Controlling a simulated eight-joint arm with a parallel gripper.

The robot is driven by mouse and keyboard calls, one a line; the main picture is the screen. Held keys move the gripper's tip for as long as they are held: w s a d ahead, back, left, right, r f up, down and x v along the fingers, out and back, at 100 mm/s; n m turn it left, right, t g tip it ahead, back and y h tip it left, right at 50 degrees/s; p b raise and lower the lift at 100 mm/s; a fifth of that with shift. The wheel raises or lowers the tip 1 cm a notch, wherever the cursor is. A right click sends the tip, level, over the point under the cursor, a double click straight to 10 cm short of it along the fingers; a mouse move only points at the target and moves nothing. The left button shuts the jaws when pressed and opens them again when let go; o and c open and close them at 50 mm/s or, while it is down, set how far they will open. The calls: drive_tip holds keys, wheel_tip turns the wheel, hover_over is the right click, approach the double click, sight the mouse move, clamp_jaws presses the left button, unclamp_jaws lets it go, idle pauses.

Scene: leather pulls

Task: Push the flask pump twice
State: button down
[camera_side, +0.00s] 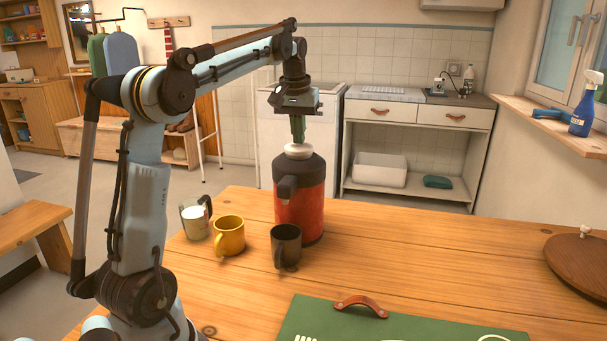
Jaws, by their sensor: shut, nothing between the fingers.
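The flask (312,205) is red with a dark top and a dark spout, and it stands upright on the wooden table. Its pump (298,151) is a pale round knob on top. My gripper (298,140) points straight down over the pump with its fingers shut and nothing between them. The fingertips are at the top of the knob; I cannot tell whether they touch it or hang just above. The pump knob stands slightly proud of the dark top.
A dark mug (287,250), a yellow mug (229,236) and a glass mug with white contents (195,220) stand left of and before the flask. A green board (390,325) with a leather pull lies in front. A round brown board (585,262) lies right. The table between is clear.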

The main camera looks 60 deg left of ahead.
drive_tip(key=shift+f, duration=0.95)
drive_tip(key=shift+r, duration=1.55)
drive_tip(key=shift+f, duration=0.1)
drive_tip(key=shift+f, duration=1.45)
drive_tip(key=shift+r, duration=1.55)
